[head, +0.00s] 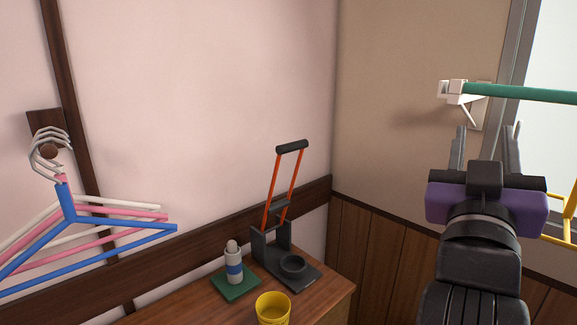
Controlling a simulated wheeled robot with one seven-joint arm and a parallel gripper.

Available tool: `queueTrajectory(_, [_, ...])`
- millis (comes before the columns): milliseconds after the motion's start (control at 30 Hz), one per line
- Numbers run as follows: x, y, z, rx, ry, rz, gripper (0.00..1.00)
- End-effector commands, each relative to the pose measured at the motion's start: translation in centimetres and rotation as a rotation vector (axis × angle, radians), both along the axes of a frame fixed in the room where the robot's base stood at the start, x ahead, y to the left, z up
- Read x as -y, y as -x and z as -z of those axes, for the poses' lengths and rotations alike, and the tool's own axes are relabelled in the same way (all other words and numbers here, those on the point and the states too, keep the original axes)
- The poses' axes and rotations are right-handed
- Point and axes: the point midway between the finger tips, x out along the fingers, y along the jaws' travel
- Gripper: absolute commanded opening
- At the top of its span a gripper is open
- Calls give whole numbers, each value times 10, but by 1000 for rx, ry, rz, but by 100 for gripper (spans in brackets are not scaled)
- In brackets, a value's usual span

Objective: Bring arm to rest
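My gripper (488,142) is raised at the right of the head view, on my black arm with a purple band. Its two grey fingers point up and stand apart, with nothing visible between them. It is in front of the wall, just below the green rod (520,93) in the picture. I cannot tell how far it is from the rod.
A wooden cabinet top (185,307) holds a black stand with an orange handle (283,190), a bottle (234,264) on a green mat (235,286) and a yellow cup (273,309). Several hangers (110,227) hang at the left. A white bracket (470,98) holds the rod.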

Motion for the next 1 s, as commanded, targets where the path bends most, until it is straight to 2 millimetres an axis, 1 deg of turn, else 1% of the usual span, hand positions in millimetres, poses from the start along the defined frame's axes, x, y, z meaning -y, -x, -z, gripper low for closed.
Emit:
queueTrajectory(33, [-10, -2, 13, -11, 35, -39, 39])
queueTrajectory(67, [-16, -3, 19, -12, 55, -66, 39])
queueTrajectory(133, [-33, -4, 40, -23, 101, -135, 39])
queueTrajectory(233, [-55, 0, 73, -39, 152, -239, 39])
queueTrajectory(267, [-61, 2, 84, -44, 162, -271, 39])
queueTrajectory(300, [-68, 6, 98, -53, 173, -310, 39])
queueTrajectory(367, [-78, 14, 119, -65, 183, -365, 39])
queueTrajectory(400, [-84, 20, 134, -75, 186, -401, 39])
queueTrajectory(467, [-91, 31, 155, -89, 186, -452, 39])
queueTrajectory(500, [-96, 38, 169, -99, 181, -482, 39])
queueTrajectory(567, [-101, 52, 189, -116, 170, -526, 39])
queueTrajectory(700, [-109, 86, 232, -155, 122, -613, 39])
queueTrajectory(767, [-110, 103, 250, -175, 93, -644, 39])
queueTrajectory(800, [-111, 114, 260, -187, 73, -661, 39])
queueTrajectory(867, [-111, 132, 275, -206, 39, -682, 39])
queueTrajectory(1000, [-109, 175, 309, -263, -52, -713, 39])
